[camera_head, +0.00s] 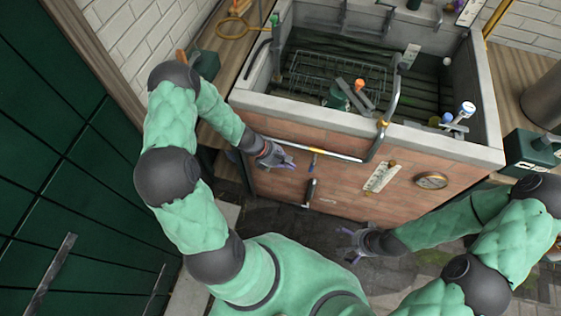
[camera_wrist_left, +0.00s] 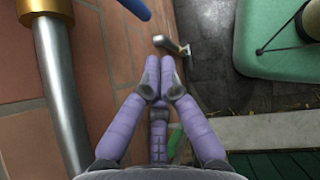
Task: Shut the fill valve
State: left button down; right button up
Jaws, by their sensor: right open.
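A steel pipe (camera_head: 310,149) runs along the front of the brick tank and joins an upright pipe that curves over the rim, with a brass fitting (camera_head: 383,123). A blue and yellow lever (camera_head: 312,161) hangs at the pipe; I cannot tell for sure that it is the fill valve. My left gripper (camera_head: 290,161) is left of the lever, apart from it. In the left wrist view its purple fingers (camera_wrist_left: 159,78) meet at the tips with nothing visible between them; the steel pipe (camera_wrist_left: 62,100) is beside them. My right gripper (camera_head: 348,243) is open and empty, low before the tank.
The brick tank's concrete rim (camera_head: 300,112) and front wall stand close ahead. A dark-handled tap (camera_head: 310,190), a label plate (camera_head: 381,177) and a round gauge (camera_head: 431,180) are on the wall. Green cabinets (camera_head: 70,170) stand at the left. Paved floor lies below.

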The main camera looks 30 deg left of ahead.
pick_arm(q)
jog(key=shift+w+d+f+b, duration=0.15)
jog(key=shift+w+d, duration=0.15)
jog(key=shift+d, duration=0.35)
jog(key=shift+w+d+b, duration=0.15)
jog(key=shift+w+d, duration=0.15)
jog(key=shift+d, duration=0.35)
jog(key=shift+w+d+f+b, duration=0.15)
jog(key=shift+w+d, duration=0.15)
jog(key=shift+d, duration=0.35)
pick_arm(e)
jog(key=shift+f, duration=0.7)
pick_arm(q)
jog(key=shift+w+d+f+b, duration=0.1)
jog(key=shift+d+b, duration=0.2)
jog(key=shift+d, duration=0.25)
pick_arm(e)
jog(key=shift+f, duration=0.25)
pick_arm(q)
jog(key=s+a+r+p, duration=0.4)
jog(key=a+r, duration=0.3)
jog(key=a, duration=0.3)
jog(key=shift+s+a, duration=0.2)
jog(key=shift+a, duration=0.05)
pick_arm(e)
jog(key=r, duration=0.1)
jog(key=a+r, duration=0.1)
jog(key=r, duration=0.1)
jog(key=s+a+r, duration=0.1)
jog(key=shift+r, duration=0.15)
